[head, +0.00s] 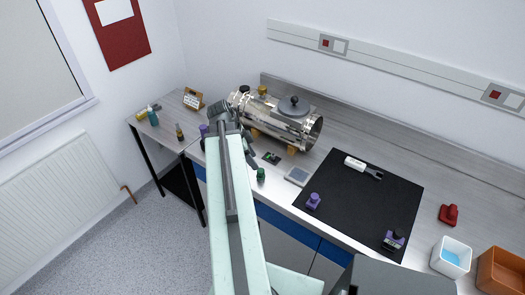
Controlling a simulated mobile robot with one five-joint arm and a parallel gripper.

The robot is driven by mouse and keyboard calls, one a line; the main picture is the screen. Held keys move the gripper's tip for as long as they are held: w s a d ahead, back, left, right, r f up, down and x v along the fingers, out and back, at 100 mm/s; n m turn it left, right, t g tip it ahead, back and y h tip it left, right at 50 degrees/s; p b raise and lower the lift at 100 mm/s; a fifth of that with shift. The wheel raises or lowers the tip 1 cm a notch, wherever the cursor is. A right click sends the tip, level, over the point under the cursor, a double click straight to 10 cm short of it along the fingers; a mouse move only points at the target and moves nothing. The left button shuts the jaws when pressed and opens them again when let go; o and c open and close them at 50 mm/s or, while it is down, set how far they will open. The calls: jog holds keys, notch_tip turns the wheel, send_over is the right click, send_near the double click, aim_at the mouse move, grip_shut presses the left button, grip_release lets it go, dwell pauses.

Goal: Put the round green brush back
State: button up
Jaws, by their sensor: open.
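My gripper (223,113) is at the far end of my pale arm, in front of the left end of the steel chamber, over the counter's front left. It is open, and I see nothing held between its fingers. A small round green piece (261,174) is at the counter's front edge, right of my arm, with a dark part running up behind it. It may be the green brush, but it is too small to be sure. A small dark pad with green on it (271,158) lies just behind it. My arm hides part of the counter.
The steel chamber (280,122) lies on wooden blocks. A black mat (337,222) carries purple-topped items (313,202) and a white-handled tool (362,166). A grey square device (297,176) lies left of it. A side table (188,103) holds small bottles. White (438,262) and orange (487,275) bins stand right.

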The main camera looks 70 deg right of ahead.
jog(key=p+v, duration=0.1)
jog(key=v, duration=0.3)
jog(key=shift+p, duration=0.4)
jog(key=shift+f, duration=0.15)
